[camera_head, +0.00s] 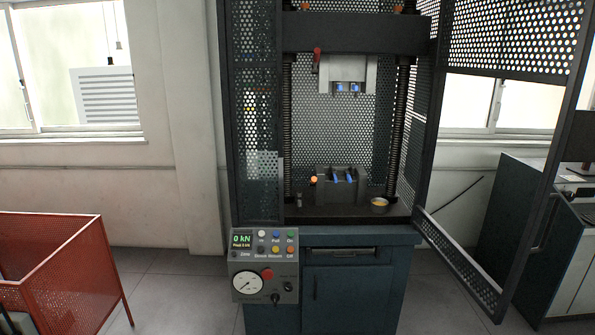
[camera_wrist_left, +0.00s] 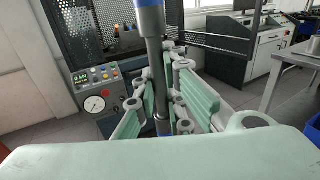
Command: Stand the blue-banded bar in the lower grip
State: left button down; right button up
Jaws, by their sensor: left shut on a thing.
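The blue-banded bar (camera_wrist_left: 155,75) is a grey metal rod in the left wrist view, with a blue band near the top of the picture and another low down. My left gripper (camera_wrist_left: 163,112), with pale green finger pads, is shut on it. The bar's top end runs out of that view. The lower grip (camera_head: 342,184) is a dark block with blue jaw faces on the test frame's bed in the head view. A gap shows between its jaws, and nothing stands in it. Neither gripper shows in the head view.
The upper grip (camera_head: 346,76) hangs above, with a red handle (camera_head: 317,54). A small cup (camera_head: 379,204) sits right of the lower grip. The mesh guard door (camera_head: 460,262) stands open to the right. A control panel (camera_head: 264,266) juts out at front left. A red bin (camera_head: 62,270) stands far left.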

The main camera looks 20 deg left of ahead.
aim_at(340, 177)
jog(key=i+j+u, duration=0.2)
jog(key=i, duration=0.3)
jog(key=i+j+u, duration=0.2)
jog(key=i, duration=0.35)
jog(key=i+j+u, duration=0.25)
jog(key=i, duration=0.25)
jog(key=l, duration=0.1)
